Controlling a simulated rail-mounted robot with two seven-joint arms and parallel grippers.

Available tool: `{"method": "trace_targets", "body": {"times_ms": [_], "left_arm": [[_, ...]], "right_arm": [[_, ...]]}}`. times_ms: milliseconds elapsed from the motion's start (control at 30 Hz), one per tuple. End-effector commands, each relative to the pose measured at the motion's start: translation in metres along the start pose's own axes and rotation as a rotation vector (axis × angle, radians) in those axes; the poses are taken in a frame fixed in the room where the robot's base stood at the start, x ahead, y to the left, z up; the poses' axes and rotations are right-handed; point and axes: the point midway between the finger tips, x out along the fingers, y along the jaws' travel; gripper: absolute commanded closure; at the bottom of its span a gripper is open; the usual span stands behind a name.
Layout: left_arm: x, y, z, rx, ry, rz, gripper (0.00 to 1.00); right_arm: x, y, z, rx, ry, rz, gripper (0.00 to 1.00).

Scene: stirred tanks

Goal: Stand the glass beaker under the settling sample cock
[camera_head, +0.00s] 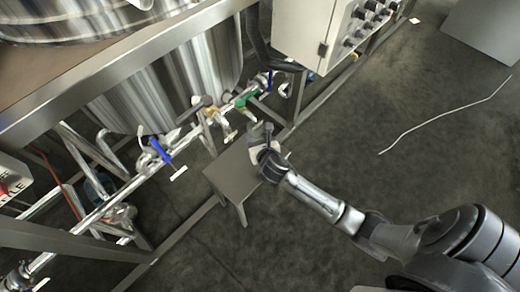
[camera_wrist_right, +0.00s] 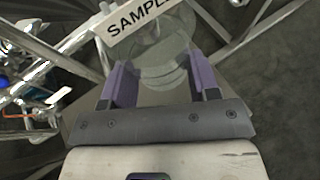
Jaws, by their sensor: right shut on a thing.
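My right gripper (camera_head: 264,143) is at the far right end of the small grey metal stand (camera_head: 228,172), beside the pipe run. In the right wrist view its two purple fingers (camera_wrist_right: 163,82) are shut on the clear glass beaker (camera_wrist_right: 165,58), one on each side. A white tag reading "SAMPL…" (camera_wrist_right: 140,18) covers part of the beaker's far side in that view. Several valves with blue, green and brass parts sit on the pipe, including a green-handled one (camera_head: 244,98). I cannot tell which is the settling sample cock, or whether the beaker touches the stand.
Steel tanks (camera_head: 160,85) stand behind a frame beam (camera_head: 125,62) at upper left. A grey control box (camera_head: 325,35) with knobs is above the stand. A blue-handled valve (camera_head: 160,150) sits left of the stand.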

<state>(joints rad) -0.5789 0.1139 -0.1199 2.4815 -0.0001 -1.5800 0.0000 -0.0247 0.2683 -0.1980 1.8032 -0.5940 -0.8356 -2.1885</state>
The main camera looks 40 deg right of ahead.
Motion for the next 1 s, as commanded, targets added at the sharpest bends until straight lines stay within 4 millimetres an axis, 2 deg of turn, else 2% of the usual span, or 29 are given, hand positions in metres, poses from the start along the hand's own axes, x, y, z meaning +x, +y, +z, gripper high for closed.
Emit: {"method": "trace_targets", "body": {"times_ms": [33,100,367,600,1000], "left_arm": [[0.009,0.0,0.003,0.002,0.0,-0.001,0.57],[0.016,-0.001,0.006,0.004,-0.001,-0.003,0.57],[0.029,-0.002,0.011,0.011,-0.004,-0.008,0.57],[0.05,-0.002,0.018,0.011,-0.005,-0.008,0.57],[0.049,0.002,0.017,0.0,-0.003,0.0,0.57]], "right_arm": [[0.004,0.0,-0.012,0.001,0.003,0.0,0.74],[0.008,0.0,-0.021,0.0,0.003,-0.001,0.74],[0.015,-0.001,-0.039,0.001,0.003,-0.001,0.74],[0.026,-0.001,-0.066,0.0,0.003,-0.002,0.74],[0.027,-0.001,-0.067,-0.001,0.002,-0.001,0.74]]}}
